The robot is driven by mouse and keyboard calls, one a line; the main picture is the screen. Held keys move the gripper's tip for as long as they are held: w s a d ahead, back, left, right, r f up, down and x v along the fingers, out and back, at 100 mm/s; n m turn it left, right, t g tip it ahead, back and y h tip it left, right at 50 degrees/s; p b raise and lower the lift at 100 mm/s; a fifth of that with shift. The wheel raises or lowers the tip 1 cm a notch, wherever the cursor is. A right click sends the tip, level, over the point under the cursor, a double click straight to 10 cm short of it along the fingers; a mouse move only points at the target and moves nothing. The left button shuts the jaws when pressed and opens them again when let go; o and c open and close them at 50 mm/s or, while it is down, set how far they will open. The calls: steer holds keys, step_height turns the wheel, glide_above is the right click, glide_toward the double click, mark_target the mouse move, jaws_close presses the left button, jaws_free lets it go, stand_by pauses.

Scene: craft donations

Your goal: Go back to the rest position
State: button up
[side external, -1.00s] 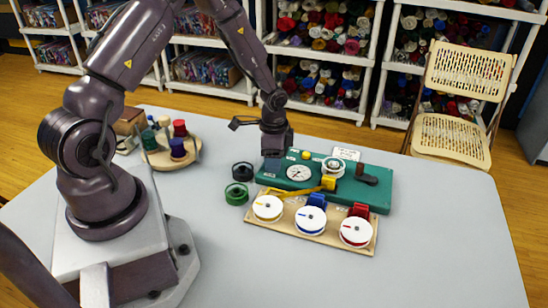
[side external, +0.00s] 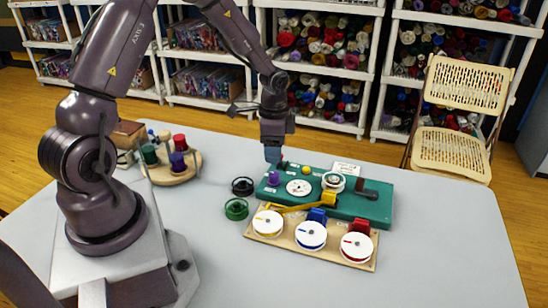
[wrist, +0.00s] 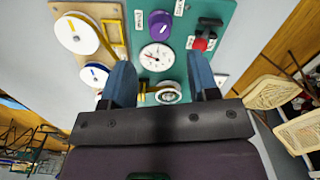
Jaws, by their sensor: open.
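My gripper (side external: 273,155) is above the back left part of a green board (side external: 340,203). In the wrist view my gripper (wrist: 161,80) has its two blue fingers apart, with nothing between them. The board carries a purple knob (side external: 273,178), a white dial (side external: 299,188), a yellow button (side external: 306,170) and a white round part (side external: 333,181). The purple knob (wrist: 160,24) and a red-and-black switch (wrist: 203,36) also show in the wrist view. My gripper appears clear of the board.
A wooden base (side external: 283,241) with several white spools stands in front of the board. Black (side external: 243,186) and green (side external: 236,209) spools lie to its left. A round wooden tray (side external: 190,171) holds coloured spools. A folding chair (side external: 450,150) stands behind the table. The table's right side is clear.

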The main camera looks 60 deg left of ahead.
steer(key=shift+r, duration=0.15)
steer(key=shift+s+d+n, duration=0.1)
steer(key=shift+s+n, duration=0.2)
steer(key=shift+n, duration=0.1)
steer(key=s+d+r+n+t, duration=0.2)
steer(key=s+d+r, duration=0.5)
steer(key=r, duration=0.4)
steer(key=s+d+r+n+t, duration=0.3)
steer(key=s+d+r, duration=0.3)
steer(key=s+r, duration=0.3)
step_height(320, 180, up, 3)
steer(key=shift+d+r+t, duration=0.2)
steer(key=shift+d+t, duration=0.1)
steer(key=shift+d, duration=0.05)
stand_by(0.3)
